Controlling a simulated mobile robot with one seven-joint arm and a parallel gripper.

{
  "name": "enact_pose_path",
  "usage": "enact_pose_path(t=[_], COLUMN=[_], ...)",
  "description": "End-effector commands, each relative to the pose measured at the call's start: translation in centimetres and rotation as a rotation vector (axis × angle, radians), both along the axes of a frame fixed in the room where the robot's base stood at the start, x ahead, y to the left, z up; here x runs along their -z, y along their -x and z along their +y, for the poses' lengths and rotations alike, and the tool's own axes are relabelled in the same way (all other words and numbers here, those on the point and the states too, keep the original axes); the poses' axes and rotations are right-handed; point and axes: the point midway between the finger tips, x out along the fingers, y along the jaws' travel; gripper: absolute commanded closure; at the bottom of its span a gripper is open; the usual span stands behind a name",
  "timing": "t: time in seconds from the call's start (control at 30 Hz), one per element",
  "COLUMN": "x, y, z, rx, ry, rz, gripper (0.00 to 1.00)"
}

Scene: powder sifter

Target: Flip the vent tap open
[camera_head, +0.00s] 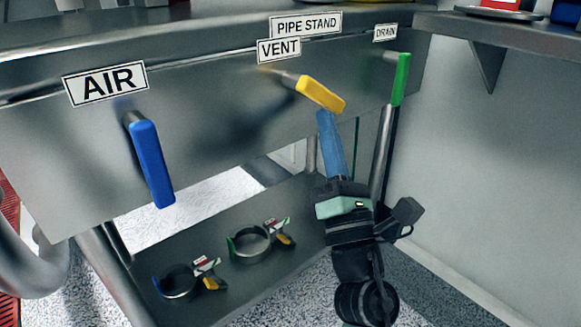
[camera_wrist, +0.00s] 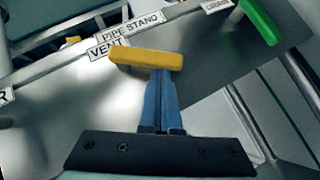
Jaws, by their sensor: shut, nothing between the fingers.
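The vent tap is a yellow lever (camera_head: 322,95) under the VENT label (camera_head: 279,50) on the steel panel. In the head view it slants down to the right from its pivot. The yellow lever also shows in the wrist view (camera_wrist: 146,59), lying nearly across the picture. My gripper (camera_head: 323,115) has its blue fingers together with nothing between them. Its tips are just below the outer half of the lever, and I cannot tell whether they touch it.
A blue lever (camera_head: 152,165) hangs under the AIR label (camera_head: 105,83) at left. A green lever (camera_head: 401,79) stands near the DRAIN label (camera_head: 386,32), close on the right. A lower shelf (camera_head: 215,262) holds two ring clamps. A steel leg (camera_head: 382,150) stands beside my arm.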

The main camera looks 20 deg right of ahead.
Motion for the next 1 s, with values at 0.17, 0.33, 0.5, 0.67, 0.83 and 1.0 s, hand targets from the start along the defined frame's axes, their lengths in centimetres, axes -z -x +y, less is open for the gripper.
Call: enact_pose_path(t=[0.17, 0.33, 0.5, 0.67, 0.83, 1.0], x=[-0.7, -1.5, -2.0, -2.4, -2.6, -2.7], y=[-0.3, -0.7, -0.8, -1.0, -1.1, -1.1], z=[-1.1, -1.9, -2.5, -2.8, -2.9, -3.0], rx=[0.003, 0.002, 0.002, 0.002, 0.001, 0.001], ry=[0.059, 0.056, 0.054, 0.054, 0.055, 0.054], rz=[-0.022, -0.020, -0.020, -0.020, -0.019, -0.020], gripper=[1.00, 1.00, 1.00, 1.00, 1.00, 1.00])
